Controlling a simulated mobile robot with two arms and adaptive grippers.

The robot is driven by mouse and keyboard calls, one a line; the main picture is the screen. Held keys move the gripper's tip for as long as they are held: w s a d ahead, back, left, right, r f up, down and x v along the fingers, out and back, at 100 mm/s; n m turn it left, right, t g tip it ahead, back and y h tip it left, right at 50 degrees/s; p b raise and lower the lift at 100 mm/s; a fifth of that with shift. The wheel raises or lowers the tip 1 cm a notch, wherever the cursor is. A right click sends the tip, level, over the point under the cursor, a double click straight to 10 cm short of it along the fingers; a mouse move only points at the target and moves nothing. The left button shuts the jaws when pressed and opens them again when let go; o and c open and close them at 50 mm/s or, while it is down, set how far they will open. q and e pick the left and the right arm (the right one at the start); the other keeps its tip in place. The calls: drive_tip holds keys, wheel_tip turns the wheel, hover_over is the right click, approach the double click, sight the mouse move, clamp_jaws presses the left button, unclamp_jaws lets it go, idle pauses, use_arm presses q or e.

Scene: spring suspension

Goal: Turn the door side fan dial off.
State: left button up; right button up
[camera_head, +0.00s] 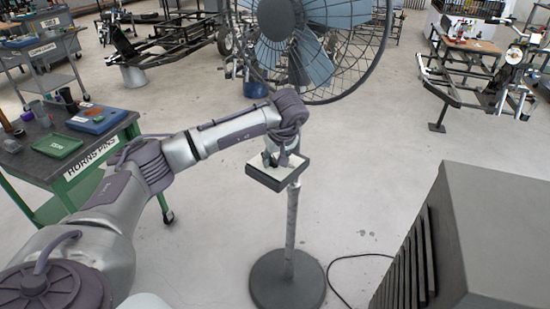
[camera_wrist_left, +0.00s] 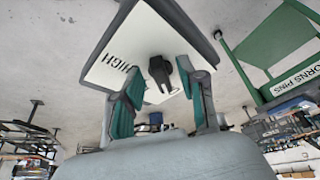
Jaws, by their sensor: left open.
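The fan's control box (camera_head: 262,180) is a dark-edged box with a white face on the fan stand, in the middle of the head view. In the left wrist view its white face (camera_wrist_left: 150,30) carries the word HIGH left of a black dial (camera_wrist_left: 159,72). My left gripper (camera_head: 275,158) is at the box. In the left wrist view its teal-padded fingers (camera_wrist_left: 160,78) are open, one on each side of the dial. I cannot tell whether they touch it. The dial is largely hidden by the gripper in the head view. My right gripper is not in view.
The blue-bladed fan (camera_head: 300,35) stands above the box on a pole with a round base (camera_head: 287,281). A green cart (camera_head: 75,150) marked HORNS PINS is at left. A grey louvred cabinet (camera_head: 490,235) fills the lower right. A cable lies on open floor.

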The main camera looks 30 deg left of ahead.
use_arm(q)
drive_tip(key=v, duration=1.2)
